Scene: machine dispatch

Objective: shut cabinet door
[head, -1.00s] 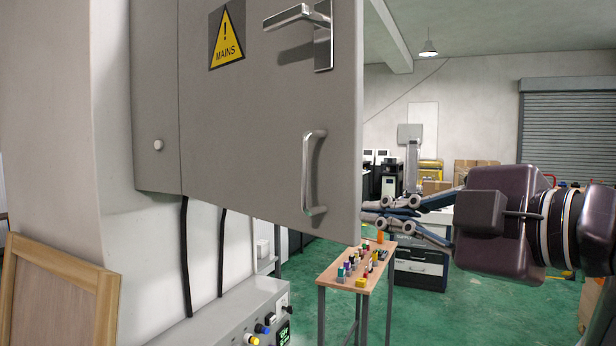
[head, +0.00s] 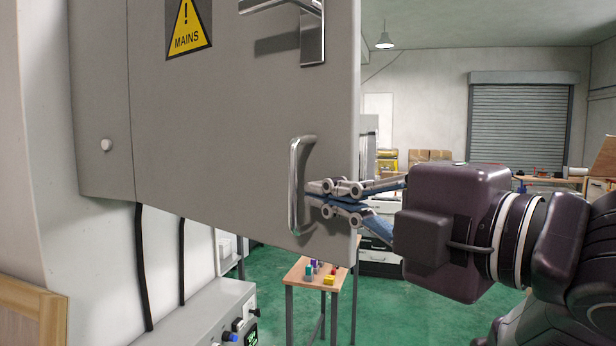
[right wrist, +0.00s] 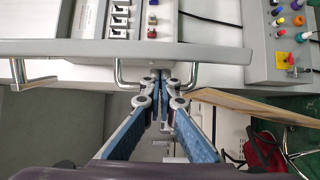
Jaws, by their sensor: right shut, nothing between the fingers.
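The grey cabinet door (head: 225,120) fills the left and middle of the head view, with a yellow MAINS sign, a lever handle (head: 312,40) and a metal pull handle (head: 295,190). It stands open, and the room shows past its right edge. My right gripper (head: 310,194) is shut and empty, its fingertips just right of the pull handle in the head view. In the right wrist view the tips (right wrist: 160,76) lie between the two legs of the pull handle (right wrist: 119,75). I cannot tell whether they touch the door. My left gripper is out of view.
A grey control box (head: 205,315) with coloured knobs is below the door at left. A small wooden table (head: 305,272) with coloured pieces stands beyond. A wooden frame (head: 20,300) is at lower left. Green floor lies behind.

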